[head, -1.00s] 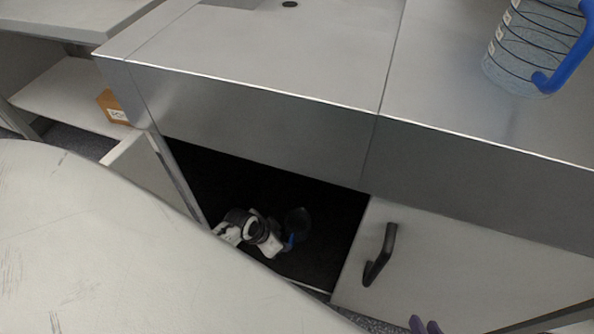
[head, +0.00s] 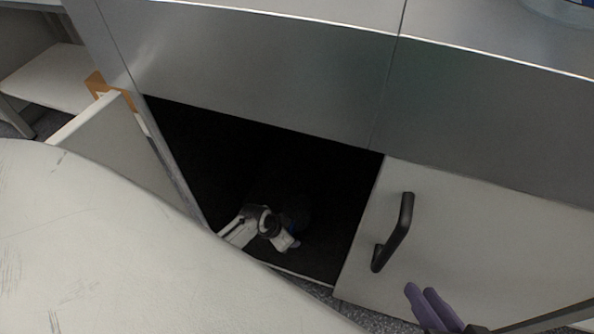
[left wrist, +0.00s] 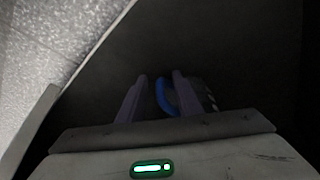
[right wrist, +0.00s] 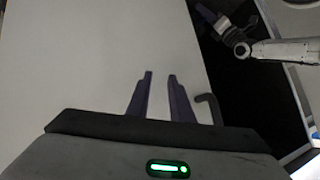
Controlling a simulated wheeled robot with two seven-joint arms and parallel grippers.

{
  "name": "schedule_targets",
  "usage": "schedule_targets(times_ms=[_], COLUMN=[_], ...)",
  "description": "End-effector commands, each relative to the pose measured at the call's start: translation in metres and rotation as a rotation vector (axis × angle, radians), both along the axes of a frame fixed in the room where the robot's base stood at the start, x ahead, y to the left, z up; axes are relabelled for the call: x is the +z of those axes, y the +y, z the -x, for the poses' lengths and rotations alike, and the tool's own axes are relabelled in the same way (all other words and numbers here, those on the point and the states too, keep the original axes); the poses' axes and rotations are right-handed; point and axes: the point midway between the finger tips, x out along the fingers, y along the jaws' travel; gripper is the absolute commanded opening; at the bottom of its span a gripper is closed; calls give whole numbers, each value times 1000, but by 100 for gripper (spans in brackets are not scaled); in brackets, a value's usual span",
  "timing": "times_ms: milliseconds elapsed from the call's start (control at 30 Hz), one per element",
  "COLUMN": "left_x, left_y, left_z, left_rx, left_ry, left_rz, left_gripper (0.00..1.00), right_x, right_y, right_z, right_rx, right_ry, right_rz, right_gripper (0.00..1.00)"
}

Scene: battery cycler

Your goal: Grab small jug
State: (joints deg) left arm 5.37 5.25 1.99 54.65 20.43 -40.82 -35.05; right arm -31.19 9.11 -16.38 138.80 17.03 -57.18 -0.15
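The small jug is in the dark open cabinet. In the left wrist view its blue handle (left wrist: 166,97) stands between the fingers of my left gripper (left wrist: 160,92), which are apart, with a gap beside the handle. The jug's clear body with pale marks (left wrist: 207,97) is partly hidden behind the right finger. In the head view the jug (head: 296,214) is a faint dark shape beyond my left wrist. My right gripper (head: 428,296) is open and empty in front of the closed cabinet door; its parted fingers also show in the right wrist view (right wrist: 160,80).
The closed cabinet door (head: 480,225) with a black handle (head: 397,232) is right of the opening. An open door (head: 115,140) stands at its left. The steel bench front (head: 250,75) runs above. A large jug (head: 565,10) shows at the top right edge.

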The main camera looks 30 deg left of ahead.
Motion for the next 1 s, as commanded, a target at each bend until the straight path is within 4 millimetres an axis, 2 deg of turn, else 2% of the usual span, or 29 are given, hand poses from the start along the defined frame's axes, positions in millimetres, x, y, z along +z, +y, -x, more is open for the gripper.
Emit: schedule_targets(times_ms=[167,367,767,900,1000], left_x=[1,1,3,18,38], left_y=[0,0,0,1,1], left_z=[0,0,-1,-1,-1], left_rx=[0,0,0,-1,-1], left_ry=[-1,0,-2,-3,-4], left_rz=[0,0,0,-2,-2], left_gripper=[32,0,0,0,0], right_x=[1,1,1,8,-10], right_y=[0,0,0,-3,-11], right_z=[0,0,0,0,4], right_rx=[0,0,-1,-2,0], right_ry=[-1,0,0,3,61], right_rz=[-1,0,1,22,80], right_gripper=[20,20,20,20,20])
